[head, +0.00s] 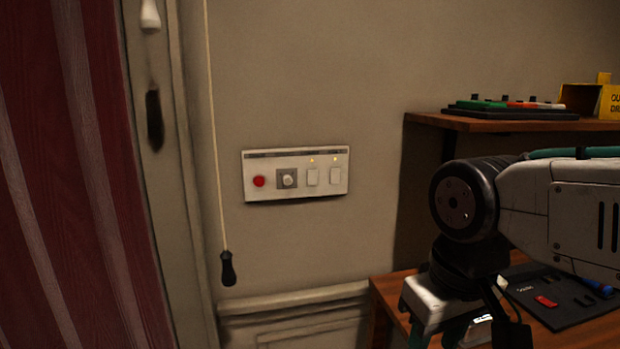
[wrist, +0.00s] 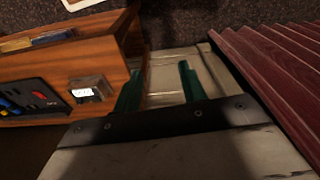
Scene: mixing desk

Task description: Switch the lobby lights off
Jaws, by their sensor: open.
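A white switch panel (head: 296,172) is on the wall in the head view. From left to right it has a red round button (head: 259,181), a knob on a grey plate (head: 287,179), and two white rocker switches, the left rocker (head: 312,177) and the right rocker (head: 335,175). A small yellow light glows above each rocker. The labels are too small to read, so I cannot tell which is for the lobby. My gripper (wrist: 158,88) shows green fingers apart and empty in the wrist view.
A pull cord with a black handle (head: 228,268) hangs left of the panel. A red curtain (head: 70,180) is at far left. A wooden shelf (head: 500,122) and a wooden desk (head: 395,290) with a tool tray (head: 570,312) stand right. The wall before the panel is clear.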

